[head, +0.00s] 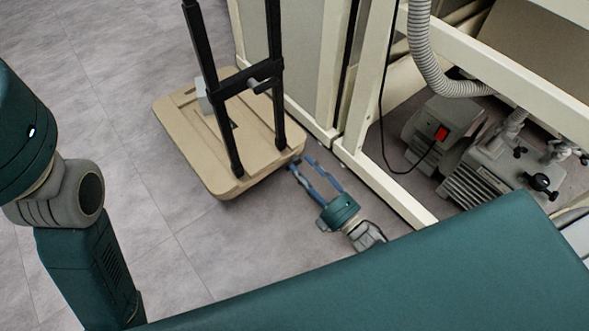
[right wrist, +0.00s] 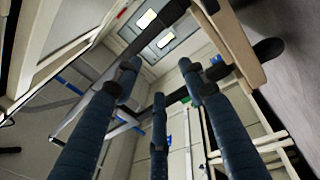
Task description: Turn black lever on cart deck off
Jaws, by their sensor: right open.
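The cart has a tan deck (head: 205,150) with a black upright frame (head: 205,60). The deck's edge (right wrist: 232,45) shows there at upper right, next to a black rounded part (right wrist: 268,49). My left gripper is out of view.
A cream cabinet frame (head: 385,185) stands close to the right of the cart and my right gripper. Grey pumps (head: 445,130) with a red switch (head: 441,133) sit under it. The grey tiled floor (head: 110,110) left of the cart is clear.

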